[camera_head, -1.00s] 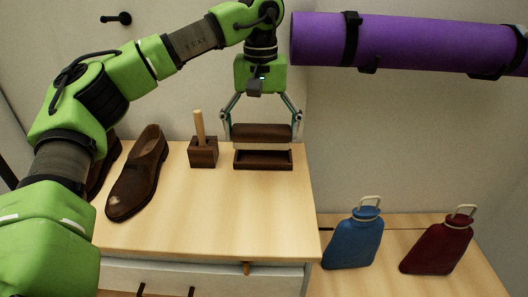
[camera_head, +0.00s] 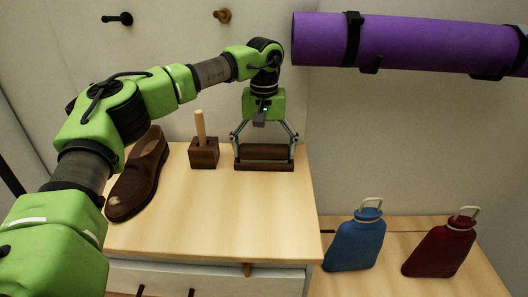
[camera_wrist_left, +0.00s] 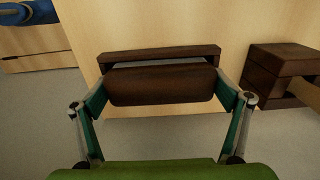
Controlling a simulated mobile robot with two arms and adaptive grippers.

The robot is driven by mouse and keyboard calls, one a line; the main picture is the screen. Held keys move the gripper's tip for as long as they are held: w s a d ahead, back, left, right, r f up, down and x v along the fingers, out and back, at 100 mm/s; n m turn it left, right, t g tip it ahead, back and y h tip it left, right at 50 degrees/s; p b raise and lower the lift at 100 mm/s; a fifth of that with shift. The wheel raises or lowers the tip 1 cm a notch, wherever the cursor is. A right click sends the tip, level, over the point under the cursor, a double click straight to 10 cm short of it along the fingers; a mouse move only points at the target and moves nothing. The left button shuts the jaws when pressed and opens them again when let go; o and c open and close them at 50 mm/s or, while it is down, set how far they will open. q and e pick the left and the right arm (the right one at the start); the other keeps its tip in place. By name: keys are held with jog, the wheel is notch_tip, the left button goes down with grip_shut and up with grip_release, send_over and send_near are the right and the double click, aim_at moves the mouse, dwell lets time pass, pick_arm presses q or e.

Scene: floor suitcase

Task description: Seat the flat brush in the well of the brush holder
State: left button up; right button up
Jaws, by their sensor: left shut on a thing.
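The flat brush (camera_head: 264,151) is a dark brown block. My left gripper (camera_head: 264,147) is shut on it, with one finger at each end, and holds it level. The brush holder (camera_head: 264,167) is a low dark brown open box on the cabinet top, directly below the brush. In the head view the brush's lower part overlaps the holder's opening. In the left wrist view the brush (camera_wrist_left: 162,86) hides most of the holder, whose far rim (camera_wrist_left: 160,53) shows beyond it. Whether the brush touches the well floor is hidden. My right gripper is not in view.
A brown block with an upright wooden handle (camera_head: 204,154) stands just left of the holder. A brown shoe (camera_head: 138,180) lies further left. The front of the cabinet top (camera_head: 225,225) is clear. Blue (camera_head: 354,243) and dark red (camera_head: 440,250) bottles stand lower right.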

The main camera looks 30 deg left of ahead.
aim_at(264, 148)
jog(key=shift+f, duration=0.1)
pick_arm(q)
jog(key=shift+f, duration=0.2)
jog(key=o, duration=1)
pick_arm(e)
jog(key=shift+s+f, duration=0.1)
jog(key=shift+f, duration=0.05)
pick_arm(q)
jog(key=shift+o, duration=0.2)
jog(key=shift+r, duration=0.85)
notch_tip(264, 148, up, 10)
jog(key=shift+f+p, duration=0.1)
jog(key=shift+p, duration=0.85)
jog(key=shift+r, duration=0.55)
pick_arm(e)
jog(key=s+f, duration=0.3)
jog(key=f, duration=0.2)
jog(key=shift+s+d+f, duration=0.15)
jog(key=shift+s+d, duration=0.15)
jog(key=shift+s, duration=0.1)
